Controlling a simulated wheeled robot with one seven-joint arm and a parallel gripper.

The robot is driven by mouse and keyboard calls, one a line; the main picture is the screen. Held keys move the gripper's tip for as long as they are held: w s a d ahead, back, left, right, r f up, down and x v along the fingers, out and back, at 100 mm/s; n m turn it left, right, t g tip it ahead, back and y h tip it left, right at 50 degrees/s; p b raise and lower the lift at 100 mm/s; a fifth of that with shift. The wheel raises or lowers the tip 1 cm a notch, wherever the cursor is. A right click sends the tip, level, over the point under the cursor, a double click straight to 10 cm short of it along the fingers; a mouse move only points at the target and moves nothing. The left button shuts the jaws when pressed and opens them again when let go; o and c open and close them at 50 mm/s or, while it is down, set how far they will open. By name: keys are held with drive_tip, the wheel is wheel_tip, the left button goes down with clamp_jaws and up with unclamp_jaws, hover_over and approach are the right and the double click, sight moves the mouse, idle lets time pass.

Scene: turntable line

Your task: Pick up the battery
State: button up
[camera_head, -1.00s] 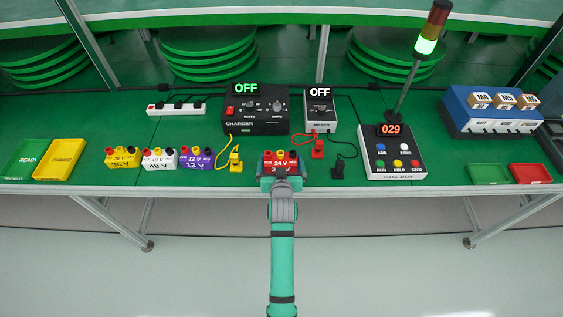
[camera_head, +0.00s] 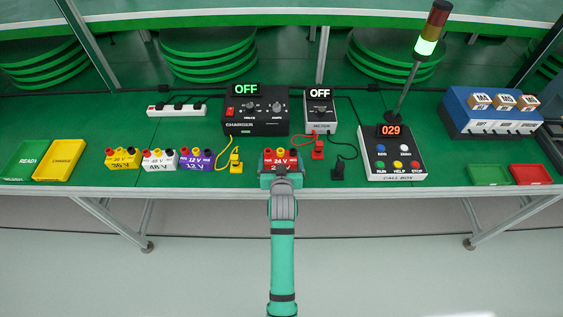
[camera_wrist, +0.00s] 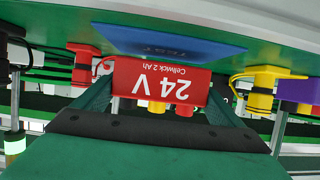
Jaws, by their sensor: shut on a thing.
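A red battery (camera_head: 281,168) marked 24 V sits at the front middle of the green bench, in front of the charger. My gripper (camera_head: 280,165) reaches it from the front edge, with a teal finger on each side, and is shut on it. In the wrist view, which is upside down, the same battery (camera_wrist: 160,80) shows its 24 V label between the fingers, with terminals at its lower side in the picture. A blue mat (camera_wrist: 170,45) marked TEST shows beside its base. I cannot tell whether the battery touches the mat.
Yellow (camera_head: 122,160), white (camera_head: 160,161) and purple (camera_head: 197,161) batteries stand to the left. A yellow plug (camera_head: 236,165), a red plug (camera_head: 317,151) and a black plug (camera_head: 338,172) lie close by. The charger (camera_head: 255,120) stands behind, the call box (camera_head: 393,155) to the right.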

sight(281, 158)
drive_tip(key=s+r, duration=1.1)
drive_tip(key=s, duration=0.3)
drive_tip(key=shift+r, duration=0.15)
drive_tip(key=shift+w, duration=0.15)
